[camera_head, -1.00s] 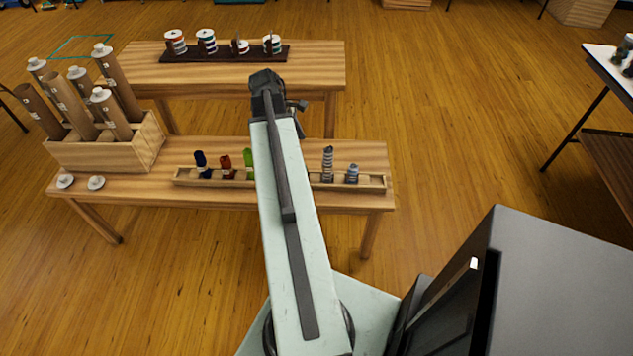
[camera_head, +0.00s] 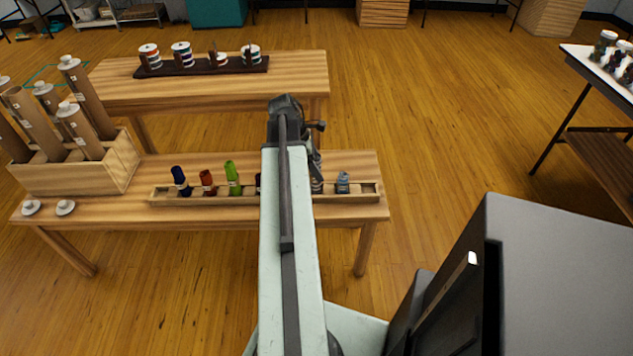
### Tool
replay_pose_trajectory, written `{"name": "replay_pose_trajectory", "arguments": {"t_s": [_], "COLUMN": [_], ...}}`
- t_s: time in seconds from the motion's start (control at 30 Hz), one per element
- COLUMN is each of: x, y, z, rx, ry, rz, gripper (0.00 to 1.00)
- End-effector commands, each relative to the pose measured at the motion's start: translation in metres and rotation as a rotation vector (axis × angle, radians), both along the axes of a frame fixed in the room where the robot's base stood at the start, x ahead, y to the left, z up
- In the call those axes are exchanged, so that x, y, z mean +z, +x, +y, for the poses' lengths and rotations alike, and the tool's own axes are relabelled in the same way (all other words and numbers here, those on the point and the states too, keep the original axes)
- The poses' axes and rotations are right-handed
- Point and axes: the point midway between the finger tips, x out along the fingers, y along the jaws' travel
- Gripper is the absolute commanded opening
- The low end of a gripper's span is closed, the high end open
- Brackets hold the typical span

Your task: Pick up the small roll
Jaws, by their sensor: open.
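Several small rolls stand in a long wooden tray (camera_head: 214,196) on the near table. They include a blue roll (camera_head: 181,181), a short red roll (camera_head: 208,183), a green roll (camera_head: 232,178), a dark roll mostly hidden by my arm, a striped grey roll (camera_head: 317,184) partly hidden, and a short grey-blue roll (camera_head: 343,183) at the right. I cannot tell which one is meant by the small roll. My gripper (camera_head: 316,135) is open and appears above the tray's right part, near the striped grey roll. My arm hides much of it, and its fingertips are unclear.
A wooden box (camera_head: 80,177) of tall tubes stands on the left of the near table (camera_head: 110,208), with two white caps (camera_head: 65,207) in front. A far table (camera_head: 290,75) bears spools on a dark rack (camera_head: 200,68). A white table (camera_head: 592,66) stands at the right.

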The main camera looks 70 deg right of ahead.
Motion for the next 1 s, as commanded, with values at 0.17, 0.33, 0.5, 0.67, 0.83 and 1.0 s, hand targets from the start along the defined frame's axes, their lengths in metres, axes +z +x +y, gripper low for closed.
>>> {"name": "replay_pose_trajectory", "arguments": {"t_s": [0.17, 0.33, 0.5, 0.67, 0.83, 1.0], "x": [-0.021, -0.018, -0.018, -0.018, -0.015, 0.003], "y": [-0.007, -0.007, -0.007, -0.008, -0.008, -0.008], "z": [-0.003, -0.003, -0.003, -0.003, -0.003, -0.003], "rx": [-0.001, -0.001, -0.002, -0.002, -0.002, -0.003], "ry": [0.000, 0.000, 0.000, 0.000, 0.000, 0.000], "rz": [0.000, 0.000, 0.000, 0.000, 0.000, 0.000], "gripper": [0.64, 0.61, 0.14, 0.00, 0.00, 0.00]}}
